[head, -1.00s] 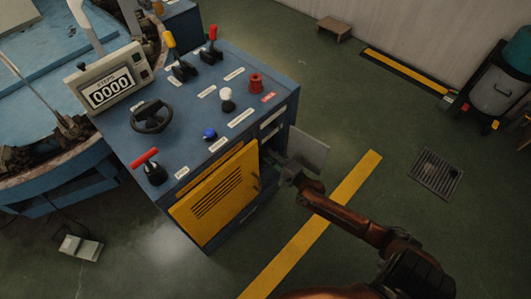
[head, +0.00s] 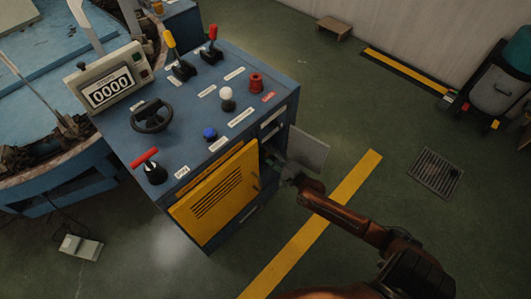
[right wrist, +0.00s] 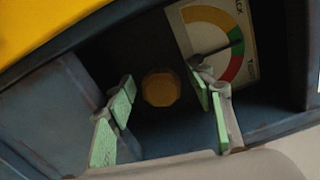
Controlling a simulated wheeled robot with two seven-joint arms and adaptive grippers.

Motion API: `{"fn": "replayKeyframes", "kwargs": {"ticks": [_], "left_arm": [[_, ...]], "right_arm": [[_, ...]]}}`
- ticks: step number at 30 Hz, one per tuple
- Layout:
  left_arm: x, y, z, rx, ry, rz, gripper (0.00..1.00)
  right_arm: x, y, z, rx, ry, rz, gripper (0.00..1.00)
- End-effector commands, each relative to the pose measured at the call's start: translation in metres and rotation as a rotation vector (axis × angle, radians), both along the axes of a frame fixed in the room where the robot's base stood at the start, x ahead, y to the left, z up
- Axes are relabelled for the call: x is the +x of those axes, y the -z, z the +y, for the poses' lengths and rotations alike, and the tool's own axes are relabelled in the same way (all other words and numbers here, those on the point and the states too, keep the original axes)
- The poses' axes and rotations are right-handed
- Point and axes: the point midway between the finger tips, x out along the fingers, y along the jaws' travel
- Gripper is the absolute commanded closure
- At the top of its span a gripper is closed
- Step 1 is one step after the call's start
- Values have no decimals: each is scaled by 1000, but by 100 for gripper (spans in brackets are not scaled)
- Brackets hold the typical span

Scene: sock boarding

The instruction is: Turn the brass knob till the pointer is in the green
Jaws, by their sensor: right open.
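The brass knob (right wrist: 161,89) shows in the right wrist view as a dull yellow, many-sided disc inside a dark recess of the blue cabinet. The gauge (right wrist: 222,38) beside it has a yellow, green and red arc. Its dark pointer lies toward the green part, but a finger hides its base and I cannot tell its exact reading. My right gripper (right wrist: 161,112) is open, its green-padded fingers apart on either side of the knob's line, holding nothing. In the head view my right gripper (head: 284,173) is at the cabinet's open side compartment. My left gripper is out of view.
The blue cabinet (head: 190,118) carries levers, buttons and a handwheel (head: 152,116) on top. A yellow vented panel (head: 214,194) is on its front. A grey open door (head: 308,150) stands just beside my right gripper. The floor to the right is mostly clear.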

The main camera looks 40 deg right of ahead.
Motion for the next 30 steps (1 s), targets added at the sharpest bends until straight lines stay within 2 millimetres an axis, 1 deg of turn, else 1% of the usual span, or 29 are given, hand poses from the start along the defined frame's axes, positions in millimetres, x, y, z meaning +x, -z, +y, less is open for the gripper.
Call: {"fn": "replayKeyframes", "kwargs": {"ticks": [5, 12, 15, 18, 21, 24, 30], "left_arm": [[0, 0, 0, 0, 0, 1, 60], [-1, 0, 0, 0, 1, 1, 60], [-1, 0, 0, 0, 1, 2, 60], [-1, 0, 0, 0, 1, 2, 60], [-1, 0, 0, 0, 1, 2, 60], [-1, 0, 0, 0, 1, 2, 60], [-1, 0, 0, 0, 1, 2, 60]], "right_arm": [[-22, 2, -2, 0, 2, 3, 51], [-72, 2, -6, -1, 0, 5, 51], [-90, 2, -7, -1, -1, 4, 51], [-104, 1, -8, 0, 0, 3, 51], [-113, 1, -8, 0, -1, 4, 51], [-118, 1, -9, 0, -1, 2, 51], [-119, 1, -9, 0, -1, 1, 51]]}}
